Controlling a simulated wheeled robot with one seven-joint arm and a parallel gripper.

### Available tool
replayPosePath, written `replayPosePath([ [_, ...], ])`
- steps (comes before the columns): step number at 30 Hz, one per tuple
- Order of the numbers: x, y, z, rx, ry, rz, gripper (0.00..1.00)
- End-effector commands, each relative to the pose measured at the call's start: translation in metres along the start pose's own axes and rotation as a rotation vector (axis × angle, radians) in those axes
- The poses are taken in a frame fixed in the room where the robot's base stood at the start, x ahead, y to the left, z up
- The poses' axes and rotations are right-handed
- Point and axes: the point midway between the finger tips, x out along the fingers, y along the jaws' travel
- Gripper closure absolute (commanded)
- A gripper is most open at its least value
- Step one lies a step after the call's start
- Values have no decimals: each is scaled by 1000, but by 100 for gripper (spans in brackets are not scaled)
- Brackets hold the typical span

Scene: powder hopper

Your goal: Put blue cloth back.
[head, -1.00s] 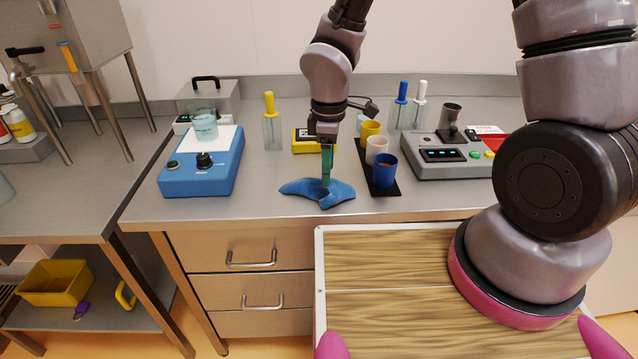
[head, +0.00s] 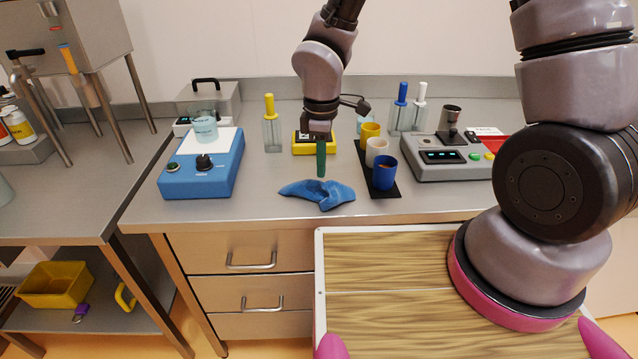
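The blue cloth (head: 318,194) lies crumpled on the steel counter near its front edge, in the middle of the head view. My gripper (head: 321,174) points straight down just above the cloth's back part. Its green fingers line up one behind the other from this side, so the gap between them is hidden. The fingertips end at the cloth's upper edge in the picture; I cannot tell whether they touch it. The cloth is not lifted.
A black strip (head: 379,190) with yellow, white and blue cups stands right of the cloth. A blue stirrer-like device (head: 204,165) stands left. A yellow box (head: 308,144) is behind my gripper. A grey device (head: 448,160) is farther right. Counter between cloth and blue device is clear.

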Motion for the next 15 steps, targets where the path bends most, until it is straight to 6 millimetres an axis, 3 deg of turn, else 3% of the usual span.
replayPosePath([
  [15, 14, 0, 0, -1, -1, -1, 100],
])
